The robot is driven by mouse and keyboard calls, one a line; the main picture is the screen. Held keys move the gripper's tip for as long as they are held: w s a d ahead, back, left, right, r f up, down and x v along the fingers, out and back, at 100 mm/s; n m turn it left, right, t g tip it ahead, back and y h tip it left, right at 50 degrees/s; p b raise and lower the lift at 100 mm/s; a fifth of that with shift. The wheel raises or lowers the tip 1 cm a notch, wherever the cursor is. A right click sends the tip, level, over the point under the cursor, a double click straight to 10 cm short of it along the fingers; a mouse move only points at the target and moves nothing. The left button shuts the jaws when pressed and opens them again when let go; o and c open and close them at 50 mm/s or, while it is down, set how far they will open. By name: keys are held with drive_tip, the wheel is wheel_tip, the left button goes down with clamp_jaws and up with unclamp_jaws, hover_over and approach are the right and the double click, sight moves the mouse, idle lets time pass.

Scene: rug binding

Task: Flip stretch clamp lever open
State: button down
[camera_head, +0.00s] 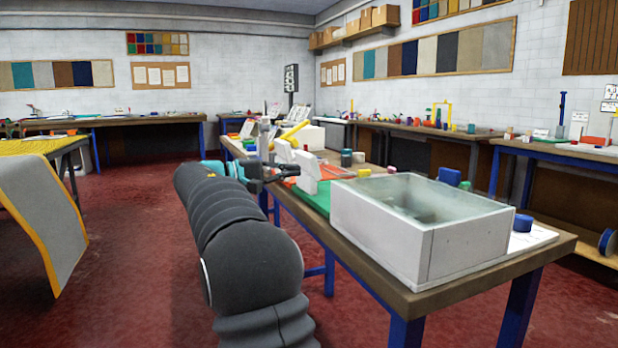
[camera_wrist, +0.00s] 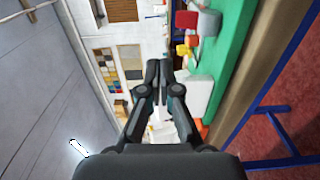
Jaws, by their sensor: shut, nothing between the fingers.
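My gripper (camera_head: 283,171) is shut and empty, held at the left edge of the workbench (camera_head: 408,290) in the head view. In the wrist view my gripper (camera_wrist: 160,68) has its fingertips together, with nothing between them. A slanted yellow bar (camera_head: 294,131) rises behind the gripper among pale upright blocks; it may be the clamp lever, but I cannot tell for sure. A white block (camera_head: 306,172) stands just right of the gripper. The wrist view shows a white block (camera_wrist: 198,94) beside the fingers. The clamp itself is not clearly made out.
A large grey box with a glassy top (camera_head: 385,240) fills the bench's near end. A green mat (camera_head: 318,199) lies beside it. A grey rug with yellow edging (camera_head: 50,220) hangs at the left. Open red floor lies left of the bench.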

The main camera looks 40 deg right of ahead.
drive_tip(key=a, duration=0.1)
drive_tip(key=a+r, duration=0.1)
drive_tip(key=w+a, duration=0.1)
drive_tip(key=shift+a+r, duration=0.15)
drive_tip(key=shift+r, duration=0.2)
